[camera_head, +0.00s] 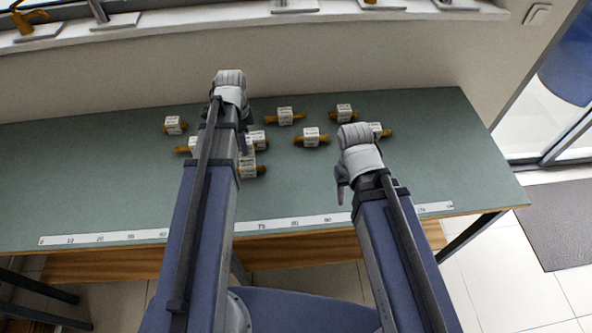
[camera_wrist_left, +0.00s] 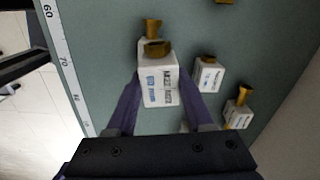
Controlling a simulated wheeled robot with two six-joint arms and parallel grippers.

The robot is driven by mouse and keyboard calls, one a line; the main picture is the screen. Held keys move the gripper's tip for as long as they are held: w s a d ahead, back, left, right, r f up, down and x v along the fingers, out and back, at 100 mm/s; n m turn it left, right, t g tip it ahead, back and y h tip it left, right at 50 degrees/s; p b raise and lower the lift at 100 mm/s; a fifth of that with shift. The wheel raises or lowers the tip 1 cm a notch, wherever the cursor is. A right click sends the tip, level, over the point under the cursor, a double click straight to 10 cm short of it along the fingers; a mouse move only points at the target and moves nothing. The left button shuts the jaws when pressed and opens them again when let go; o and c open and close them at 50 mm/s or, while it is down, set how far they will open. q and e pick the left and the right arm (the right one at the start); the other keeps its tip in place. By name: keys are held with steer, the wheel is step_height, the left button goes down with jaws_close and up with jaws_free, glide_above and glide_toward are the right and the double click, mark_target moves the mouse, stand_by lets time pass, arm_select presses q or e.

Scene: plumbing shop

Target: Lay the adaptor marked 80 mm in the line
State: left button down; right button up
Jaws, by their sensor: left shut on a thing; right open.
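My left gripper (camera_wrist_left: 160,98) is shut on a white-bodied adaptor (camera_wrist_left: 160,85) with brass ends; its purple fingers lie on both sides of the body. Its label has dark and blue print that I cannot read surely. In the head view, my left arm and gripper (camera_head: 243,145) hide part of the adaptors there. Several similar adaptors, such as one at the back (camera_head: 284,116) and one nearer (camera_head: 310,137), lie on the green table (camera_head: 110,190). Their labels are too small to read. My right gripper (camera_head: 341,190) is open and empty above the table.
A white ruler strip (camera_head: 105,237) runs along the table's front edge, partly hidden by my arms. Two adaptors (camera_wrist_left: 208,75) (camera_wrist_left: 238,107) lie beside the held one in the left wrist view. The table's left part is clear. A ledge with fittings (camera_head: 385,12) runs behind.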

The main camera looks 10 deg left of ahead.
arm_select(q)
steer(key=w+d+r+m+p, duration=0.1)
steer(key=d+m, duration=0.1)
steer(key=d, duration=0.9)
steer(key=f+b, duration=0.4)
steer(key=f, duration=0.1)
steer(key=f+b, duration=0.4)
steer(key=b, duration=0.1)
steer(key=shift+w+a+f+b, duration=0.2)
steer(key=shift+f+b, duration=0.1)
steer(key=shift+f, duration=0.05)
arm_select(e)
step_height(320, 180, down, 9)
steer(key=shift+d+r, duration=0.1)
steer(key=shift+r, duration=0.1)
arm_select(q)
steer(key=shift+f, duration=0.2)
arm_select(e)
steer(key=shift+f, duration=0.2)
arm_select(q)
steer(key=shift+c, duration=1.4)
jaws_free()
steer(key=shift+r, duration=0.1)
arm_select(e)
steer(key=shift+r, duration=0.1)
